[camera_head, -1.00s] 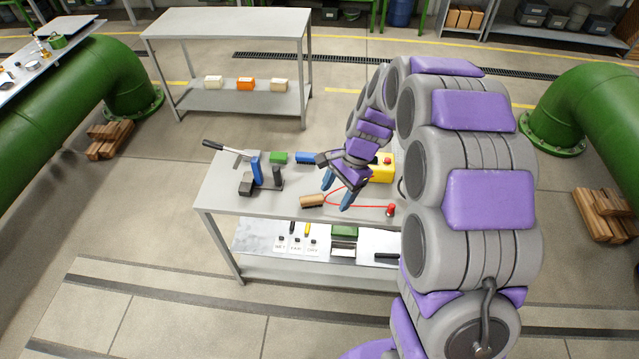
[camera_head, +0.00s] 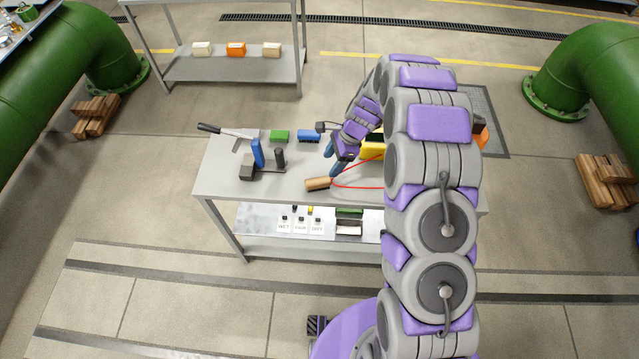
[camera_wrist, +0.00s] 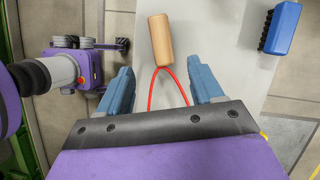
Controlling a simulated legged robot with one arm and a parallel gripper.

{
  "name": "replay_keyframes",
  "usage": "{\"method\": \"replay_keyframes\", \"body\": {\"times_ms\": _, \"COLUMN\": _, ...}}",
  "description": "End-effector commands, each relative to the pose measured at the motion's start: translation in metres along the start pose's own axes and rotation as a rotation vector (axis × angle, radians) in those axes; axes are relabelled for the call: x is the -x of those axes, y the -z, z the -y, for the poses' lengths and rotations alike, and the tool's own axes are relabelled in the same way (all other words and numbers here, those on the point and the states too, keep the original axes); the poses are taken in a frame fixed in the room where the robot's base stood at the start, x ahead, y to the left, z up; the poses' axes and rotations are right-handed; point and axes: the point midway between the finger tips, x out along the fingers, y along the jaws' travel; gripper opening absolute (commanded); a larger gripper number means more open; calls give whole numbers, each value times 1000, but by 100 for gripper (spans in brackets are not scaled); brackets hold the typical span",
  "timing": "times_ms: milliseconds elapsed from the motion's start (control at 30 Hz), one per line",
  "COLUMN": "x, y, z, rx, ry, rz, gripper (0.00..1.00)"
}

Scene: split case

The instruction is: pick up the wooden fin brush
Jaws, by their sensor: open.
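The wooden fin brush (camera_head: 318,184) is a small tan block near the front edge of the grey table (camera_head: 222,183). In the wrist view the wooden brush (camera_wrist: 160,40) lies ahead of the fingertips, roughly in line with the gap between them. My gripper (camera_head: 334,165) is just above and behind the brush in the head view. In the wrist view my gripper (camera_wrist: 163,82) has its two blue fingers wide apart with nothing held. A red cord (camera_wrist: 167,78) loops between the fingers and appears to reach the brush's near end.
A blue brush (camera_head: 308,135) and a green brush (camera_head: 279,136) lie at the table's back. A black stand with a blue handle (camera_head: 257,152) is at left, beside a long-handled scraper (camera_head: 225,131). A yellow box (camera_head: 373,147) is right of my gripper.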

Motion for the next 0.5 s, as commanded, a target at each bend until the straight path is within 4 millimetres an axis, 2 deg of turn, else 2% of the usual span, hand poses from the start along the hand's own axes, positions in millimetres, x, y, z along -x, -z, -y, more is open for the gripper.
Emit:
{"method": "replay_keyframes", "body": {"times_ms": 33, "x": -13, "y": -1, "z": -1, "rx": 1, "ry": -5, "rz": 1, "gripper": 66}}
{"method": "replay_keyframes", "body": {"times_ms": 233, "x": -51, "y": 1, "z": -2, "rx": 0, "ry": -4, "rz": 1, "gripper": 66}}
{"method": "replay_keyframes", "body": {"times_ms": 500, "x": -68, "y": 3, "z": -1, "rx": 3, "ry": 0, "rz": 4, "gripper": 66}}
